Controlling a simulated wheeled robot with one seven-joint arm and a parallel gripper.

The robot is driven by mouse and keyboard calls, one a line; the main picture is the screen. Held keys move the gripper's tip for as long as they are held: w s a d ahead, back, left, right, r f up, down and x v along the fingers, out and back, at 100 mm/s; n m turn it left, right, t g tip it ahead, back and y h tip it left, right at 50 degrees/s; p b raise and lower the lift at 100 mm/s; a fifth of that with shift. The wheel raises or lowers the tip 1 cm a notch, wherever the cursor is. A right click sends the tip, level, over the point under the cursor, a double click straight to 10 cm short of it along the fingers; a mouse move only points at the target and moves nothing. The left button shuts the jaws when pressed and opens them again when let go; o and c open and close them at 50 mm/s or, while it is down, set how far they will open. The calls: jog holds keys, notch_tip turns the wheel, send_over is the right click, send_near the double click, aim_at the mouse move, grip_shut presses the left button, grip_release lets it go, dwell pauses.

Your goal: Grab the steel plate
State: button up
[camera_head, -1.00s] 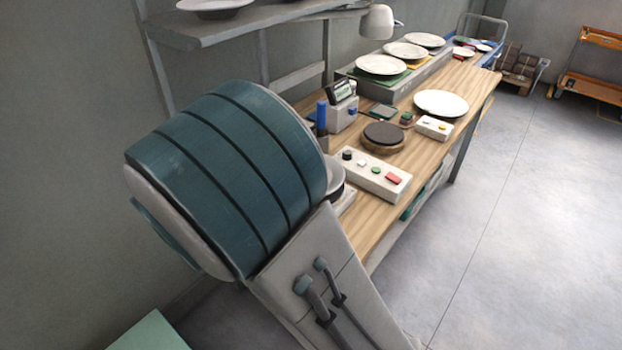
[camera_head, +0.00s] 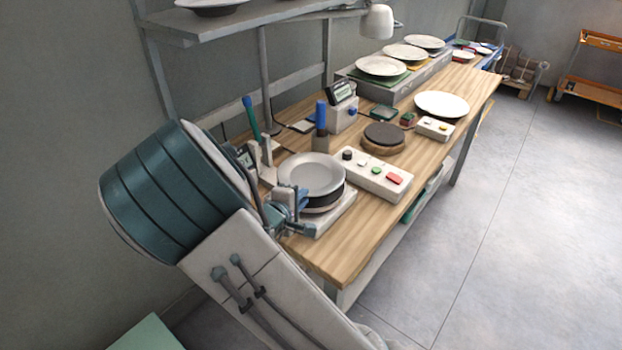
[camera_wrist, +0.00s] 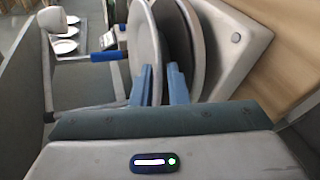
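A light grey, steel-looking plate (camera_head: 312,170) lies on top of dark round pieces (camera_head: 330,203) on a pale square base (camera_head: 328,222) at the bench's near end. In the wrist view the plate (camera_wrist: 142,35) appears on edge, with the dark pieces (camera_wrist: 178,45) to its right. My gripper (camera_head: 298,214) is at the near left rim of this stack. In the wrist view the two blue fingers of my gripper (camera_wrist: 159,72) are apart, with the left one overlapping the plate's rim. I cannot tell whether either finger touches the plate.
A button box (camera_head: 377,176) stands right of the stack. A blue-topped holder (camera_head: 321,125) and a green-handled brush-like tool (camera_head: 251,118) stand behind it. White plates (camera_head: 381,66) sit on a grey rack at the back. The shelf (camera_head: 255,22) hangs above the bench.

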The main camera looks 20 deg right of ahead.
jog(key=x, duration=0.2)
jog(key=shift+w+d+f, duration=0.15)
jog(key=shift+w+d, duration=0.1)
jog(key=shift+w, duration=0.05)
grip_shut()
dwell(1.3)
